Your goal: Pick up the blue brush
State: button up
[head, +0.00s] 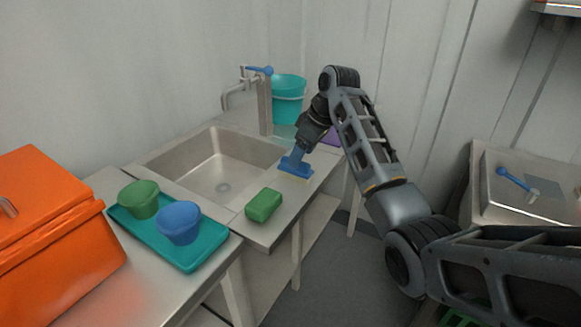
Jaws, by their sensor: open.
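The blue brush (296,165) stands on the metal counter (285,207) at the right side of the sink. Its wide head is down and its handle points up toward my gripper (307,144). My gripper is open and points down at the top of the handle. The fingertips are small and dark here, and I cannot tell whether they touch the handle or surround it.
The sink basin (215,170) is left of the brush, with a faucet (264,103) behind. A green block (263,205) lies in front. A teal bucket (288,100) and a purple thing (332,137) are behind. A teal tray (200,255) holds two cups.

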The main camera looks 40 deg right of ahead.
jog(key=x, duration=0.7)
jog(key=shift+w+r+p, duration=0.15)
jog(key=shift+w+p, duration=0.1)
jog(key=shift+p, duration=0.1)
jog(key=c, duration=1.2)
jog(key=shift+r, duration=0.15)
jog(key=shift+d+r, duration=0.1)
jog(key=shift+r, duration=0.55)
notch_tip(320, 180, up, 3)
jog(key=shift+s+d+f+b, duration=0.1)
jog(key=shift+d+b, duration=0.05)
jog(key=shift+b, duration=0.2)
jog(key=s+d+r+b, duration=0.1)
jog(key=s+d+r, duration=0.5)
jog(key=s+d, duration=0.2)
jog(key=shift+r, duration=0.35)
